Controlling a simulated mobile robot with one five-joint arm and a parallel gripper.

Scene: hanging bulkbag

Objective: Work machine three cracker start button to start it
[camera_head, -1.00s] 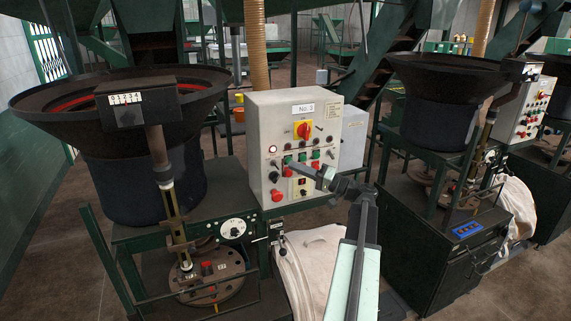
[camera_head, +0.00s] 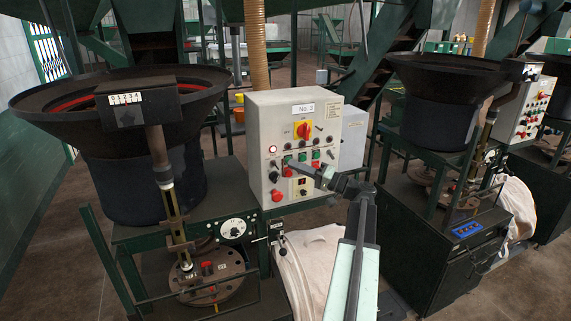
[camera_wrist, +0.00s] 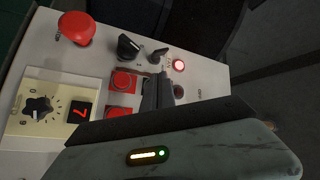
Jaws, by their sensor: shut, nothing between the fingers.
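The No. 3 control panel (camera_head: 268,110) is a pale grey box in the middle of the head view. Green buttons (camera_head: 302,157) sit in a row above red ones on its lower front. My gripper (camera_head: 291,163) is shut and empty, its tip at the left end of these rows. In the wrist view my gripper (camera_wrist: 156,90) points at the panel beside two square red buttons (camera_wrist: 122,79). It covers what lies behind it, so I cannot tell whether it touches a button. The small button labels are unreadable.
A red mushroom button (camera_wrist: 76,28), black knobs (camera_wrist: 128,46) and a dial plate (camera_wrist: 38,108) are close by on the panel. A yellow and red rotary switch (camera_head: 302,129) is above the rows. A white bag (camera_head: 312,262) hangs below the panel.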

